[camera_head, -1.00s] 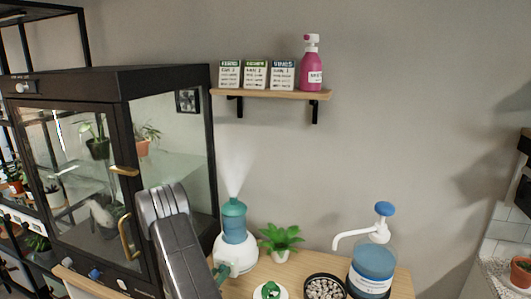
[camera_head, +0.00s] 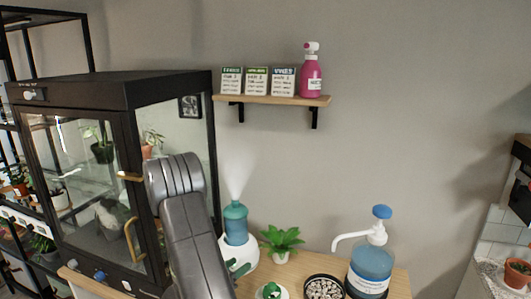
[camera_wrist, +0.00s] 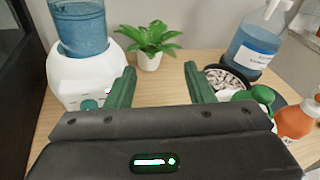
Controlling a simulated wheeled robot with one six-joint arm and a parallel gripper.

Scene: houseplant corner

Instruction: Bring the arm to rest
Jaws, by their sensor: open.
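My gripper (camera_wrist: 159,88) is open and empty in the wrist view, its two green fingers held apart above the wooden table (camera_wrist: 172,88). A small green potted plant (camera_wrist: 149,45) stands beyond the fingertips. The white humidifier with a blue tank (camera_wrist: 80,58) is to the left of the fingers.
A blue pump bottle (camera_head: 371,265) and a dark bowl of pebbles (camera_head: 324,287) stand on the table's right part. An orange bottle (camera_wrist: 294,120) is close on the right. A wall shelf (camera_head: 270,99) holds cards and a pink bottle (camera_head: 311,75). Mist rises from the humidifier.

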